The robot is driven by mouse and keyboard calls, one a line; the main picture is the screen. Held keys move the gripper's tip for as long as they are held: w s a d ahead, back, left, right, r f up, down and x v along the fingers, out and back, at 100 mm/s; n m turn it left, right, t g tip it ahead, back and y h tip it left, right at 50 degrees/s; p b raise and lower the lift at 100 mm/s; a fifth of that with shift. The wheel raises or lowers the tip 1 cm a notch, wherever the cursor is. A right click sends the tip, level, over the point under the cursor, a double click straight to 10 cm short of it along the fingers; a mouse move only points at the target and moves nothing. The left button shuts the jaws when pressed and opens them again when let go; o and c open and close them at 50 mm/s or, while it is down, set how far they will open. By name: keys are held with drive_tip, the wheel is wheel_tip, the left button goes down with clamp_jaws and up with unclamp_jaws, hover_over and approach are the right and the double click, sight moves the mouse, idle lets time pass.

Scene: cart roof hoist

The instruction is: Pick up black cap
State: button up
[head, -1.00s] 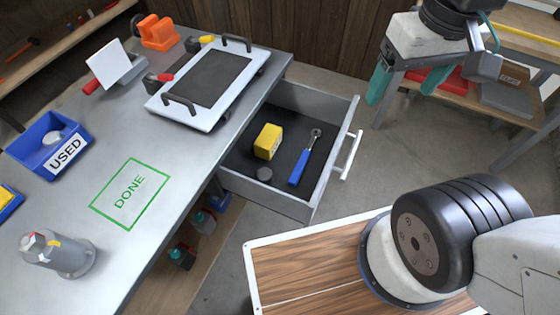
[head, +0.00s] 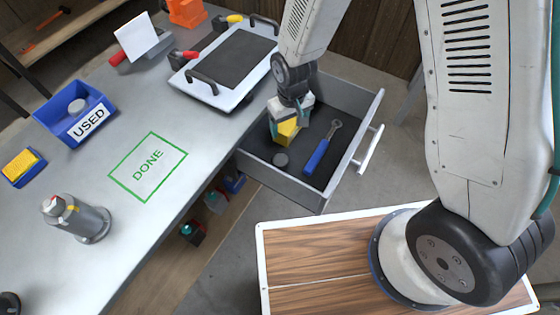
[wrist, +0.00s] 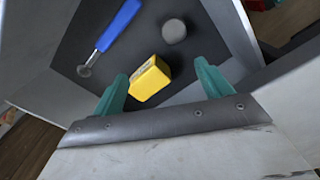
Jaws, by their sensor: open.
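The black cap (head: 281,160) is a small dark grey disc on the dark floor of the open drawer (head: 297,199), near its front left. In the wrist view the cap (wrist: 174,31) lies at the top, beyond my fingertips and apart from them. My gripper (head: 288,128) hangs over the drawer with its teal fingers pointing down. It is open, and in the wrist view the gripper (wrist: 162,73) has a yellow box (wrist: 150,79) showing between its fingers. I cannot tell whether a finger touches the box.
A blue-handled tool (head: 321,148) lies right of the yellow box in the drawer. The drawer walls stand close around my gripper. On the bench are a white tray (head: 237,100), a blue USED bin (head: 58,128) with a grey disc inside, and a clear green DONE outline (head: 148,166).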

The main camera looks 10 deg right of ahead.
hover_over(280, 160)
drive_tip(key=shift+n, duration=0.4)
wheel_tip(280, 160, down, 11)
drive_tip(key=shift+s+d+f, duration=0.1)
drive_tip(key=shift+d, duration=0.05)
wheel_tip(280, 160, down, 6)
drive_tip(key=c, duration=1)
